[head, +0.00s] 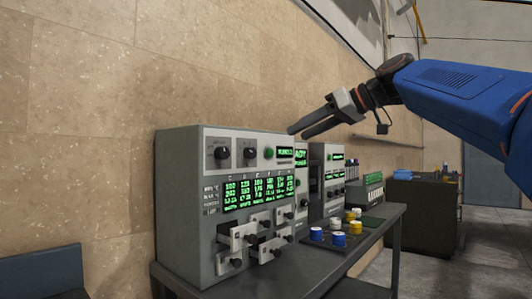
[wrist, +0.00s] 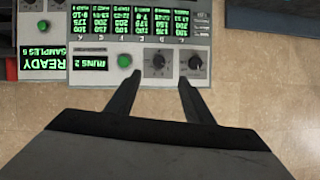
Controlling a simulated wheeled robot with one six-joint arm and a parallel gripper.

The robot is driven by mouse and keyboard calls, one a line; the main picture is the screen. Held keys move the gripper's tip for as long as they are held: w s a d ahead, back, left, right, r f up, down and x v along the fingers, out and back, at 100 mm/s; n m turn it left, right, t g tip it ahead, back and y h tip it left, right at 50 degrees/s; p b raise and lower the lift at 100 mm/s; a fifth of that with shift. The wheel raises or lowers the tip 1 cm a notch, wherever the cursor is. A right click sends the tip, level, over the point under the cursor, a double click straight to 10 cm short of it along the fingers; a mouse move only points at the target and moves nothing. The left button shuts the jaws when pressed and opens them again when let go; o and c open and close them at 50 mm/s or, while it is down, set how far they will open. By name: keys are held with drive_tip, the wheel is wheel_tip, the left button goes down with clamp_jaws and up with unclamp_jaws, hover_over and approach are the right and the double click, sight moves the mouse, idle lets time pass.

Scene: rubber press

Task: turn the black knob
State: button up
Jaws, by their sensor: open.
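Two black knobs sit on the top strip of the grey panel machine (head: 180,190). The left knob (head: 221,153) and the right knob (head: 250,153) are beside a green button (head: 268,153). The wrist view shows the panel upside down, with one knob (wrist: 159,62) between my finger lines and the other (wrist: 196,63) further right. My gripper (head: 298,133) is open and empty, its fingers pointing toward the panel. In the wrist view its fingertips (wrist: 160,77) lie just short of the middle knob in the picture, with no visible contact. The exact gap is unclear.
Green-lit displays (head: 258,193) and several small levers with black knobs (head: 262,240) fill the lower panel. A dark tray (head: 340,236) with blue, white and yellow pots stands on the bench to the right. A stone wall (head: 90,110) rises behind.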

approach(253, 153)
drive_tip(key=x, duration=0.8)
drive_tip(key=shift+w+a+f, duration=0.1)
drive_tip(key=shift+w, duration=0.1)
drive_tip(key=c, duration=1.1)
